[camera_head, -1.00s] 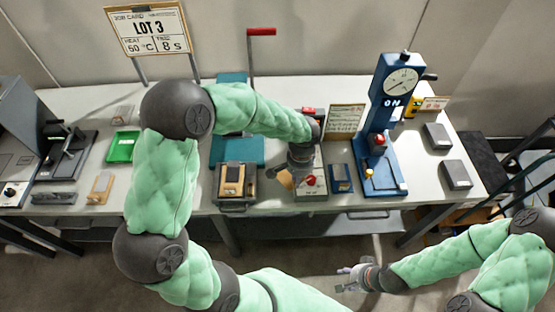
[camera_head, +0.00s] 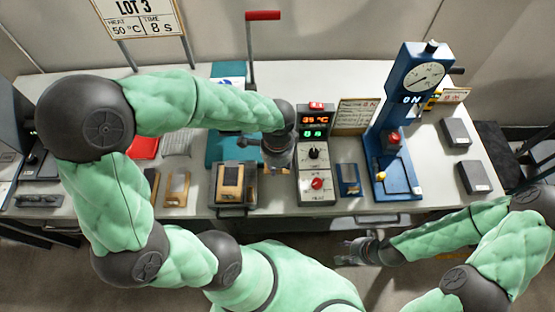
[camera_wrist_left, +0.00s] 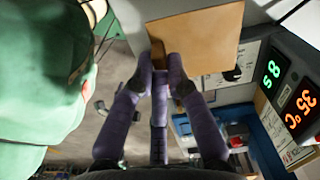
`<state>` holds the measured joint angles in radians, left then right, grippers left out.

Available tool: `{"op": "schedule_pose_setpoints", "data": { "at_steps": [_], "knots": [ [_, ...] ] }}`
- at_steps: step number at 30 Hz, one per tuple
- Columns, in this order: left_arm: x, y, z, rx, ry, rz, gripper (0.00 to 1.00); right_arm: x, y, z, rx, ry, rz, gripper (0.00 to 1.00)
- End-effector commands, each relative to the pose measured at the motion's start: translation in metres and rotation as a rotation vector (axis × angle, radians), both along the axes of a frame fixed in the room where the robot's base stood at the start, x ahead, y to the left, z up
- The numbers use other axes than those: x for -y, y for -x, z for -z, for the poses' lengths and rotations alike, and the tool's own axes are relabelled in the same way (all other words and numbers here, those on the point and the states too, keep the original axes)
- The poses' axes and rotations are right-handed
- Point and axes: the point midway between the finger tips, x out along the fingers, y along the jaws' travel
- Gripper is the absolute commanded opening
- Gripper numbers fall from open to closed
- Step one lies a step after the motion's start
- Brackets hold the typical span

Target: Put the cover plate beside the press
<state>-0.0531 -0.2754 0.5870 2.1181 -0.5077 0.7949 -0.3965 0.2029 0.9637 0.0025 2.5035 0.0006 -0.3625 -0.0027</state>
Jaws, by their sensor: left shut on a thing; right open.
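My left gripper (camera_head: 278,158) is above the bench, between the fixture with a tan block (camera_head: 230,183) and the heat controller (camera_head: 316,150). In the left wrist view its fingertips (camera_wrist_left: 160,66) are shut on the edge of a flat tan cover plate (camera_wrist_left: 205,38). The plate is held off the bench. In the head view the hand mostly hides it. The blue press (camera_head: 408,125) with a round gauge stands right of the controller, lit "ON". My right gripper (camera_head: 352,256) is open and empty, low in front of the bench.
A small blue holder (camera_head: 348,178) stands between controller and press. Two grey blocks (camera_head: 456,131) lie right of the press. A red tray (camera_head: 143,147) and a tan piece (camera_head: 177,187) lie to the left. A red-handled lever (camera_head: 262,16) rises behind.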

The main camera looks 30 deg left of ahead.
Motion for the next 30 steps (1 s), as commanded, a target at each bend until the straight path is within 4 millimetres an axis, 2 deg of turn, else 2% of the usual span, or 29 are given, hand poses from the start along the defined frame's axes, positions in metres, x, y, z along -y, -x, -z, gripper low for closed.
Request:
{"op": "schedule_pose_setpoints", "data": {
  "at_steps": [4,9,12,20,27,30],
  "knots": [
    [-0.016,-0.029,0.017,-0.001,0.001,-0.004,0.0,0.0,0.0,0.01,0.0,0.0,0.0,0.43],
    [-0.027,-0.049,0.046,-0.001,0.0,-0.002,0.0,0.0,0.0,0.02,0.0,0.0,0.0,0.43],
    [-0.032,-0.057,0.057,-0.001,0.0,-0.002,0.0,0.0,0.0,0.023,0.0,0.0,0.0,0.43],
    [-0.037,-0.067,0.069,0.001,0.001,-0.002,0.0,0.0,0.0,0.027,0.0,0.0,0.0,0.43],
    [-0.039,-0.07,0.1,-0.002,0.001,-0.001,0.0,0.0,0.0,0.037,0.0,0.0,0.0,0.43],
    [-0.039,-0.071,0.105,0.001,0.0,-0.001,0.0,0.0,0.0,0.038,0.0,0.0,0.0,0.43]
  ]
}}
